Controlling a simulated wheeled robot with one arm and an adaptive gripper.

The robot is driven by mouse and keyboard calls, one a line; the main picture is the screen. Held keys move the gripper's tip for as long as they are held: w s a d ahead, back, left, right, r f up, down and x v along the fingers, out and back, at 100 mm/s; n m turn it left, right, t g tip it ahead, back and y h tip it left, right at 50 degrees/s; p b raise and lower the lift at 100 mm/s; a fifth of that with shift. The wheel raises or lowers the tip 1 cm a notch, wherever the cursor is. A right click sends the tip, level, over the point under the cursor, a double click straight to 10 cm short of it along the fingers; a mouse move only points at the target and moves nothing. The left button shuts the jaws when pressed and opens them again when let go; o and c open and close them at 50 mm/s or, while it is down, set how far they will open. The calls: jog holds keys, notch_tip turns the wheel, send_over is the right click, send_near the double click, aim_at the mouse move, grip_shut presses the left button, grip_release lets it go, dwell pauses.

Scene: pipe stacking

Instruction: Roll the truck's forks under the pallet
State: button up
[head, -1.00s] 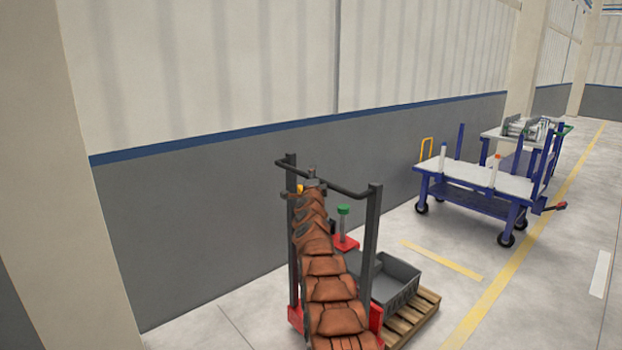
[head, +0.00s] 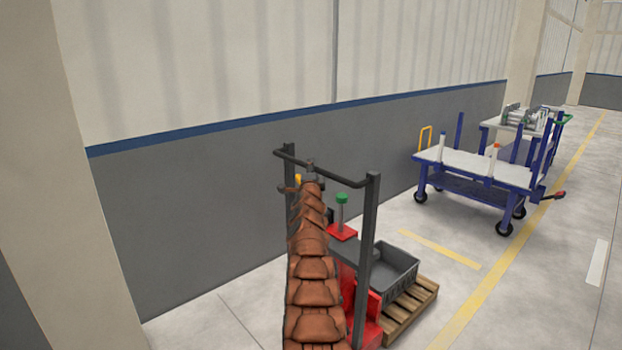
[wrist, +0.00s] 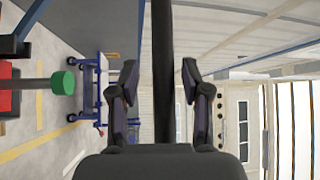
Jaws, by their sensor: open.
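The truck (head: 368,300) is red, with a black upright frame and a top push bar (head: 338,174). It stands in front of me at the lower middle of the head view. The wooden pallet (head: 412,308) lies just beyond it on the right. The truck's forks are hidden, so I cannot tell how far they reach under the pallet. My gripper (head: 310,170) is at the left part of the push bar, beyond my brown arm. In the wrist view my gripper (wrist: 160,82) is open, with the dark bar (wrist: 163,40) running between its fingers.
A grey bin (head: 388,272) sits on the pallet. A green-topped post (head: 342,205) rises from a red base by the truck. A blue cart (head: 485,168) stands farther back. A wall (head: 200,230) runs along the left; floor is clear on the right.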

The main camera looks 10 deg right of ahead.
jog(key=shift+v, duration=2.4)
jog(key=shift+a+r, duration=0.1)
